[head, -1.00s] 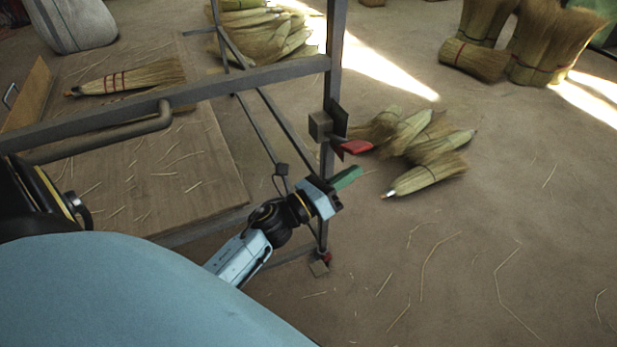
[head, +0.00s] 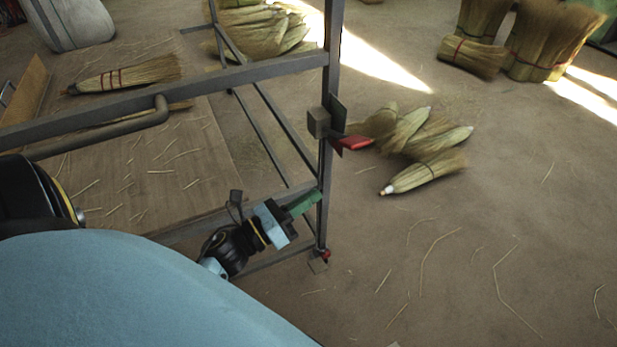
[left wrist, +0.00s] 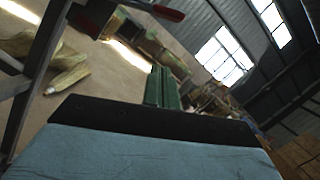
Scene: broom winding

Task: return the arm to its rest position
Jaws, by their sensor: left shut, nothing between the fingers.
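My left gripper (head: 306,201) has green fingers that are closed together with nothing between them. In the head view it is low in the middle, close beside the lower part of the metal frame's upright post. In the left wrist view the shut fingers (left wrist: 162,88) point out over the floor toward the far side of the hall. Most of my left arm is hidden behind my blue body at the bottom of the head view. My right gripper is not in view.
The grey metal frame (head: 205,83) carries a red-handled clamp (head: 352,142) on its post. A broom (head: 128,74) lies over the wooden board (head: 190,150). Several broom heads (head: 425,172) lie on the floor right of the post. The floor at lower right is clear except for straws.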

